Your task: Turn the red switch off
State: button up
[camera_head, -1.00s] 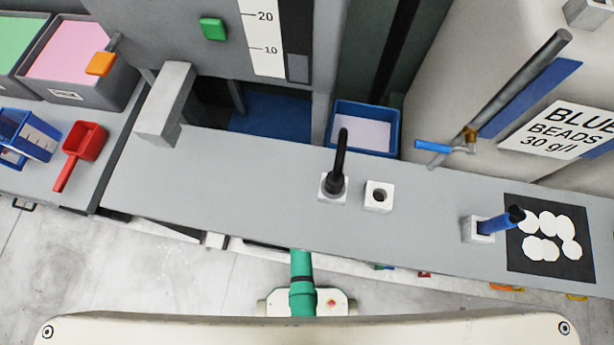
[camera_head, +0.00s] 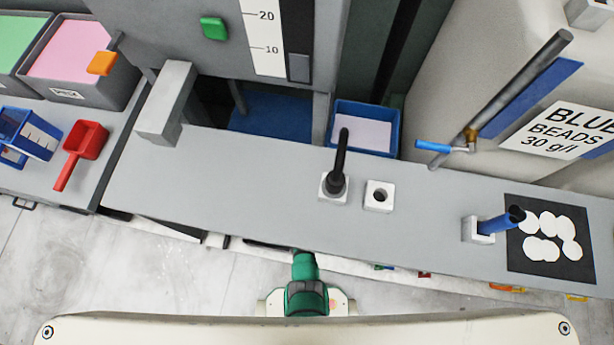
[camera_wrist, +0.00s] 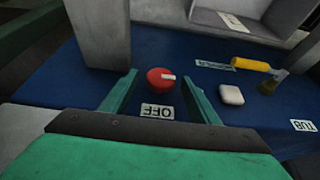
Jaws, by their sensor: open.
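The red switch (camera_wrist: 161,78) is a round red knob with a pale mark on its right side, on a blue surface in the wrist view. A label reading OFF (camera_wrist: 157,112) lies just on the near side of it. My gripper (camera_wrist: 160,90) is open, with its two green fingers on either side of the switch in the picture. Whether they touch the knob cannot be told. In the head view the switch and my gripper's fingers are hidden under the bench; only part of my green arm shows.
In the wrist view a grey post (camera_wrist: 98,35) stands at the left, close to the left finger. A white rounded block (camera_wrist: 231,95) and a yellow-handled valve (camera_wrist: 250,65) lie to the right. In the head view the grey bench top (camera_head: 250,185) overhangs my arm.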

jog(key=shift+w+a+f, duration=0.1)
jog(key=c, duration=1)
jog(key=shift+y, duration=0.5)
jog(key=shift+w+d+m+t+y, duration=0.1)
jog(key=shift+d+m+t+y, duration=0.35)
jog(key=shift+y, duration=0.65)
jog(key=shift+d+y, duration=0.15)
jog(key=shift+y, duration=0.75)
jog(key=shift+f+y, duration=0.1)
jog(key=shift+y, duration=0.2)
jog(key=o, duration=1)
